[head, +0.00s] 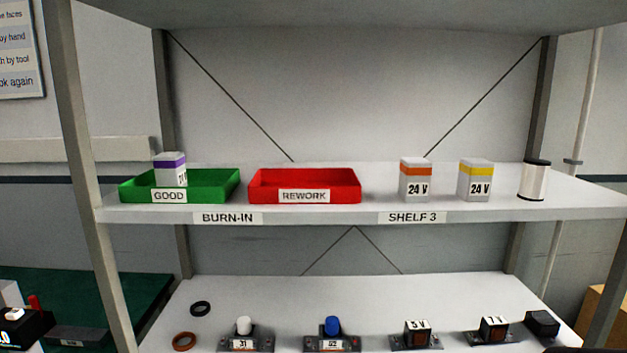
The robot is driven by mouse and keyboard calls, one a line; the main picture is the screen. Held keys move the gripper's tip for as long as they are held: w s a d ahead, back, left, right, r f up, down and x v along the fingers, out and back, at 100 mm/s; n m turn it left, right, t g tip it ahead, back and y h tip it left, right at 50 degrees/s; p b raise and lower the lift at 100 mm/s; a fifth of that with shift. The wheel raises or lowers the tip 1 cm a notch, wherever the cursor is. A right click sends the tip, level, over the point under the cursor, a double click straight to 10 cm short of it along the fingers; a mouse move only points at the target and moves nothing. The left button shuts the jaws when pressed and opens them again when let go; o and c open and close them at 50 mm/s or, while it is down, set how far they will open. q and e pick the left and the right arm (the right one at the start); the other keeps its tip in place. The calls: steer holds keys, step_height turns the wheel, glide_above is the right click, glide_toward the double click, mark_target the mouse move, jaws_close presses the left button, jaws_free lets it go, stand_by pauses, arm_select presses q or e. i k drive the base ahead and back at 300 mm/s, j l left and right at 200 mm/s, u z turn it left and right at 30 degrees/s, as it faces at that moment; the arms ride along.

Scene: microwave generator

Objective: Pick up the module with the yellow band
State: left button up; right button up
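The module with the yellow band (475,181) stands upright on the upper shelf, right of centre. It is a light grey block with a "24 V" label on its front. A similar module with an orange band (416,180) stands to its left, apart from it, also marked "24 V". A module with a purple band (171,170) stands in the green tray (222,184) at the left. Neither of my grippers shows in the head view.
A red tray (331,184) marked REWORK sits beside the green GOOD tray. A white cylinder with black ends (534,180) stands right of the yellow-banded module. Posts (85,180) frame the shelf (300,213). The lower shelf (270,295) holds rings and several small devices.

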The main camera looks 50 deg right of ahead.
mark_target(475, 174)
steer(key=z, duration=2.4)
